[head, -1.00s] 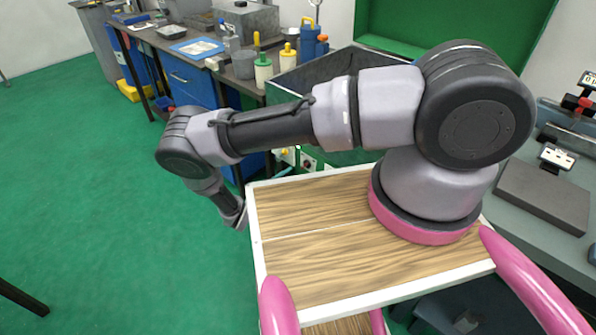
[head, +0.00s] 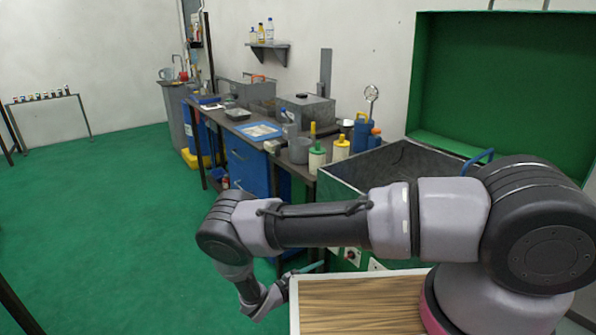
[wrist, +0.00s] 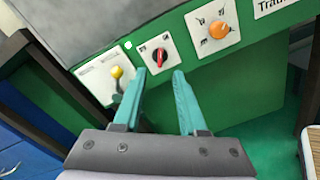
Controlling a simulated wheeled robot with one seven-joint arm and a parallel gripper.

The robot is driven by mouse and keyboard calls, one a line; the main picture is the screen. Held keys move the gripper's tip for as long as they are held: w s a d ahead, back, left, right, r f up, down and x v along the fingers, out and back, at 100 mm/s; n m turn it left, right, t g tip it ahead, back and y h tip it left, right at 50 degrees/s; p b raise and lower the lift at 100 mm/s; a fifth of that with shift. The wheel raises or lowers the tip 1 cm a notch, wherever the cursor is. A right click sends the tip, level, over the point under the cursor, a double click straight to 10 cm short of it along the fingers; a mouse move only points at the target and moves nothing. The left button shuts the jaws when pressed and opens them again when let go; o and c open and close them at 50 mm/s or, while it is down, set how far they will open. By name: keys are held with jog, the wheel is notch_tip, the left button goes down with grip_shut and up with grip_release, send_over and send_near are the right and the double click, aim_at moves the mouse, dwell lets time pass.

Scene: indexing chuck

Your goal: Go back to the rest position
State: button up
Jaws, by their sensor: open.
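My gripper (wrist: 163,82) is open and empty in the wrist view, its two teal fingers apart. Beyond the fingertips is a green machine front with a red rotary switch (wrist: 159,57), an orange knob (wrist: 219,29) and a yellow-tipped lever (wrist: 117,73). I cannot tell the exact gap to them, and no contact shows. In the head view my arm reaches left, bent down at the elbow, and a teal finger (head: 312,267) shows just past the left edge of the wooden top (head: 360,305). Most of the gripper is hidden there.
A green machine with a dark open tray (head: 385,165) stands behind my arm. A workbench (head: 240,125) with bottles, boxes and a blue cabinet (head: 246,164) runs along the wall. The green floor (head: 110,220) on the left is clear.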

jog(key=w+d+r+m+g+y, duration=0.2)
jog(key=r+m+g+y, duration=0.4)
jog(key=r, duration=1.4)
jog(key=w+d+r+m+g+y, duration=0.25)
jog(key=r+m+g+y, duration=0.4)
jog(key=r, duration=1.35)
jog(key=s+d+r+m+t+y, duration=0.2)
jog(key=s+d+r+m+t, duration=0.3)
jog(key=s+r, duration=0.4)
jog(key=s+d+r+m+t+y, duration=0.2)
jog(key=s+d+r+m+t, duration=0.2)
jog(key=s+r, duration=0.6)
notch_tip(320, 180, up, 5)
jog(key=shift+d+r+m+t, duration=0.1)
jog(key=shift+d+m+t, duration=0.25)
jog(key=shift+d+t, duration=0.4)
